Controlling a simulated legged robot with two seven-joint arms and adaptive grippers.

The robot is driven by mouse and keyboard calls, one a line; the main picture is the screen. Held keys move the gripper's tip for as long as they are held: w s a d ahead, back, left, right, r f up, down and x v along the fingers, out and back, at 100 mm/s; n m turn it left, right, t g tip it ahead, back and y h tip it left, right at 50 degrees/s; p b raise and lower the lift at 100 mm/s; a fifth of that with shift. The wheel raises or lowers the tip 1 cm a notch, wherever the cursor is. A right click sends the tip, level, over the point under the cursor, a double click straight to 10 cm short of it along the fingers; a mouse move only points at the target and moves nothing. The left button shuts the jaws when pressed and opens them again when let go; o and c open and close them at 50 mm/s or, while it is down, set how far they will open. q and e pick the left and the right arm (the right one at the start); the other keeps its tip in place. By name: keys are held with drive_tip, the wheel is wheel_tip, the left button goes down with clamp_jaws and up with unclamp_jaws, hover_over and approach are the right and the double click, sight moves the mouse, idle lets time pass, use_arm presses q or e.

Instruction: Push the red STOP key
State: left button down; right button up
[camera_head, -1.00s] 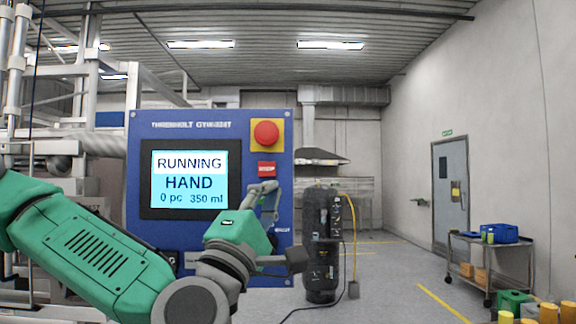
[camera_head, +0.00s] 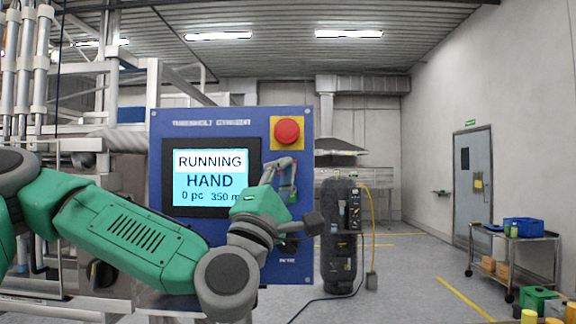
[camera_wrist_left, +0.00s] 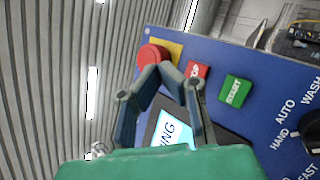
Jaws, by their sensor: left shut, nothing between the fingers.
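The red STOP key (camera_wrist_left: 198,71) is a small red square on the blue panel (camera_head: 230,125), partly covered by a finger in the left wrist view. In the head view my left gripper hides it. My left gripper (camera_head: 286,164) is shut and empty, in front of the panel just below the red mushroom button. In the left wrist view the closed fingertips (camera_wrist_left: 162,70) appear between the mushroom button and the STOP key. I cannot tell whether they touch the panel. My right gripper is in neither view.
A red mushroom button (camera_head: 287,131) on a yellow plate sits just above the fingertips. The green START key (camera_wrist_left: 235,91) is beside STOP. The screen (camera_head: 207,180) reads RUNNING, HAND. A dark cylindrical unit (camera_head: 340,235) stands right of the panel. A trolley (camera_head: 515,250) is far right.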

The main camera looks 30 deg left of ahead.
use_arm(q)
drive_tip(key=shift+w+a, duration=0.4)
drive_tip(key=shift+w, duration=0.3)
drive_tip(key=shift+w+a, duration=0.45)
drive_tip(key=shift+w, duration=0.25)
drive_tip(key=shift+w+a, duration=0.4)
drive_tip(key=shift+w, duration=0.3)
drive_tip(key=shift+w+a+b, duration=0.4)
drive_tip(key=shift+w+b, duration=0.1)
drive_tip(key=shift+w, duration=0.15)
idle(0.5)
drive_tip(key=shift+s+d, duration=0.1)
drive_tip(key=shift+s, duration=0.05)
drive_tip(key=shift+s+d+b, duration=0.2)
drive_tip(key=shift+s+b, duration=0.15)
drive_tip(key=shift+s+d+r, duration=0.1)
drive_tip(key=shift+s+d, duration=0.05)
drive_tip(key=shift+s, duration=0.1)
drive_tip(key=shift+s+d+b, duration=0.3)
drive_tip(key=shift+s+d, duration=0.15)
drive_tip(key=shift+s, duration=0.25)
drive_tip(key=shift+s+d+b, duration=0.35)
drive_tip(key=shift+s+d, duration=0.05)
drive_tip(key=shift+s, duration=0.3)
drive_tip(key=shift+s+d+b, duration=0.3)
drive_tip(key=shift+s+d, duration=0.15)
drive_tip(key=shift+s, duration=0.25)
